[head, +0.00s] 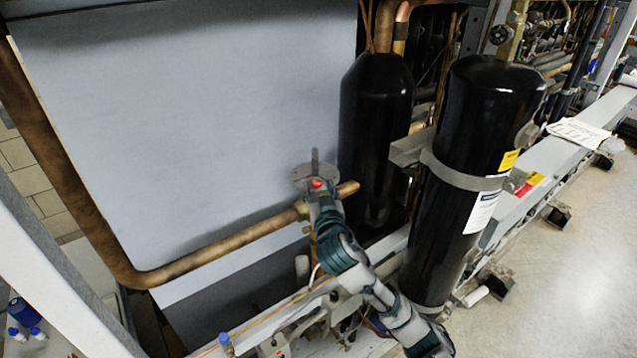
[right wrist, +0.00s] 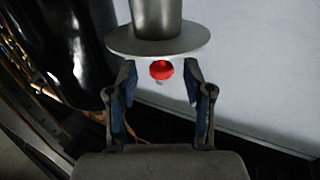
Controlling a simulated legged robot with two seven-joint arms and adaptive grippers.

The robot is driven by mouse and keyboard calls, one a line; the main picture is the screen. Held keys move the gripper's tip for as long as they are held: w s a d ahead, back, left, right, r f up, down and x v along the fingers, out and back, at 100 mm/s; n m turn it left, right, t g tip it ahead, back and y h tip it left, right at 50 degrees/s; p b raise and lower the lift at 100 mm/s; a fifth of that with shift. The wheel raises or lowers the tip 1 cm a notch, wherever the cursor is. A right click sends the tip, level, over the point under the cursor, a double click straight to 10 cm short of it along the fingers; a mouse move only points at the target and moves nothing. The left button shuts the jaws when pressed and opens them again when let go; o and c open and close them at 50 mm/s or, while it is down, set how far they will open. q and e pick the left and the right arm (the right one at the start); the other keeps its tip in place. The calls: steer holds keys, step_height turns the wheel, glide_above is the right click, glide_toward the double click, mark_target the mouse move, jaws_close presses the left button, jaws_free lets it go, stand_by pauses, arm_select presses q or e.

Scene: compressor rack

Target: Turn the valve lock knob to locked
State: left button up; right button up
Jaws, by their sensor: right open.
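The red valve lock knob (right wrist: 161,69) sits just below a round grey flange (right wrist: 158,45) with a grey cylinder above it. In the head view the knob (head: 317,183) is a small red spot beside the grey disc (head: 302,171), near the copper pipe. My right gripper (right wrist: 159,82) is open, with one finger on each side of the knob and gaps on both sides. In the head view my right gripper (head: 322,200) is small and partly hidden by its own arm. Whether the knob lies fully between the fingertips is unclear. My left gripper is not in view.
A copper pipe (head: 225,245) runs beside the knob. Two black cylinders (head: 375,130) and (head: 465,170) stand to the right, with a metal bracket (head: 410,148) between them. A large grey panel (head: 190,120) is behind. Open floor (head: 590,270) lies at the right.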

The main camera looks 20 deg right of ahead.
steer(key=shift+w, duration=0.7)
jaws_close()
steer(key=shift+a+m+g+h+b, duration=0.15)
steer(key=shift+m+g+h+b, duration=0.2)
steer(key=shift+m+h, duration=0.7)
steer(key=shift+a+m+g+h+b, duration=0.15)
steer(key=shift+m+g+h, duration=0.3)
steer(key=shift+h, duration=1)
steer(key=shift+d, duration=0.15)
jaws_free()
